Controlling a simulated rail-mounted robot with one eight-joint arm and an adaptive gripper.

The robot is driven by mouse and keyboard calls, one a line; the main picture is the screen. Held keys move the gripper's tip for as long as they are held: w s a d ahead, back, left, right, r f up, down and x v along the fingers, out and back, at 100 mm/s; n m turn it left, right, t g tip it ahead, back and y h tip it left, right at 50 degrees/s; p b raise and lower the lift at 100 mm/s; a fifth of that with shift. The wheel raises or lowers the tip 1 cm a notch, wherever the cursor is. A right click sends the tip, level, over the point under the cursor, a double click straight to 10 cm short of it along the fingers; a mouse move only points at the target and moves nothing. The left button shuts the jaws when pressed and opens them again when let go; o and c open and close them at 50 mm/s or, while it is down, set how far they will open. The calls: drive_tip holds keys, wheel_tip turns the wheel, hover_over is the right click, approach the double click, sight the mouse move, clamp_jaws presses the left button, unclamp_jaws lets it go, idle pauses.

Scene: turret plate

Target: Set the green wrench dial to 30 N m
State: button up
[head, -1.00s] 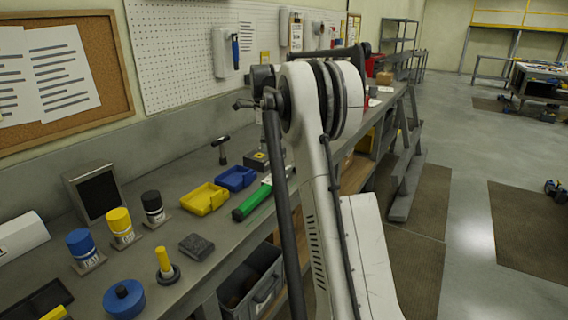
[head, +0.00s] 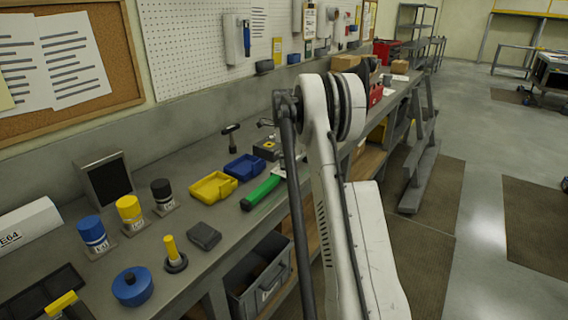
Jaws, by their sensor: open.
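The green wrench (head: 261,192) lies on the grey workbench, right of the blue tray. Its green handle end points toward the front edge, and its metal shaft runs back to the right behind my arm. The dial and its scale are too small to read, and part of the wrench is hidden by my arm. My arm stands across the middle of the head view, and my gripper does not show.
Yellow tray (head: 213,188) and blue tray (head: 244,167) sit left of the wrench. Several capped bottles, a dark block (head: 204,236) and a blue round container (head: 132,287) stand at left. A grey bin (head: 262,278) is below the bench edge.

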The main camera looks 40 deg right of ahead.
drive_tip(key=shift+f, duration=1.2)
drive_tip(key=shift+c, duration=0.3)
clamp_jaws()
